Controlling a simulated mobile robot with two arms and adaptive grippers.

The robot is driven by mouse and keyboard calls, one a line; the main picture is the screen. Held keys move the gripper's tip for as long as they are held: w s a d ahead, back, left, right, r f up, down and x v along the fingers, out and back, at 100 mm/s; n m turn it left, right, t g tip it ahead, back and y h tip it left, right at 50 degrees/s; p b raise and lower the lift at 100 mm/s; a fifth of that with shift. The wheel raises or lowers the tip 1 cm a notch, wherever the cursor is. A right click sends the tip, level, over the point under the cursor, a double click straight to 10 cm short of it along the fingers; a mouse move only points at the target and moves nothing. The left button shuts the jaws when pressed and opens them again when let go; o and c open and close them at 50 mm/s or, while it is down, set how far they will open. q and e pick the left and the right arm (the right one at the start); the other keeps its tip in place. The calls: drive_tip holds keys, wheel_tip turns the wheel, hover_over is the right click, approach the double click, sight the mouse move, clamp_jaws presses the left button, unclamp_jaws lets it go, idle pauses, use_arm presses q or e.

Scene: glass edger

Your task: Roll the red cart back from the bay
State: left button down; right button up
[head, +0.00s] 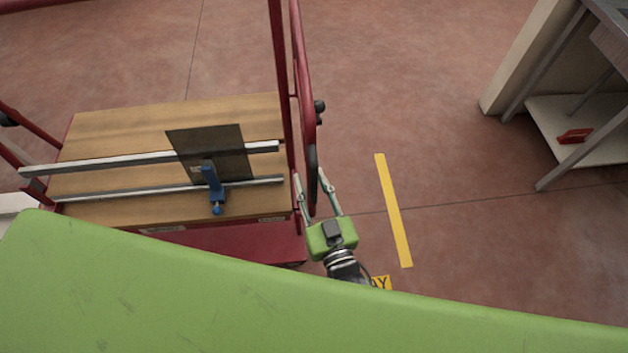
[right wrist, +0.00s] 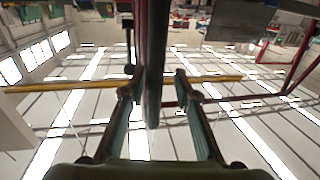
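The red cart (head: 255,242) stands at the left in the head view, with a wooden deck (head: 110,118) and red tube uprights. Its right-hand tube frame carries a dark grip section (head: 312,172). My right gripper (head: 311,174) is at this grip, with one finger on each side of it. In the right wrist view the dark grip (right wrist: 152,65) runs between the fingers (right wrist: 153,84), with gaps showing on both sides. The gripper is open around the grip. My left gripper is not in view.
Two metal rails (head: 110,165), a dark pane (head: 228,148) and a blue clamp (head: 212,186) are on the deck. A yellow floor strip (head: 393,210) lies right of the cart. A bench with a low shelf (head: 560,115) stands at upper right. The floor between is clear.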

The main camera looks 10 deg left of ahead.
drive_tip(key=shift+d, duration=0.1)
drive_tip(key=shift+s+d+f, duration=0.1)
drive_tip(key=shift+s+d, duration=0.05)
drive_tip(key=shift+s, duration=0.15)
drive_tip(key=v, duration=1.1)
drive_tip(key=shift+s, duration=0.2)
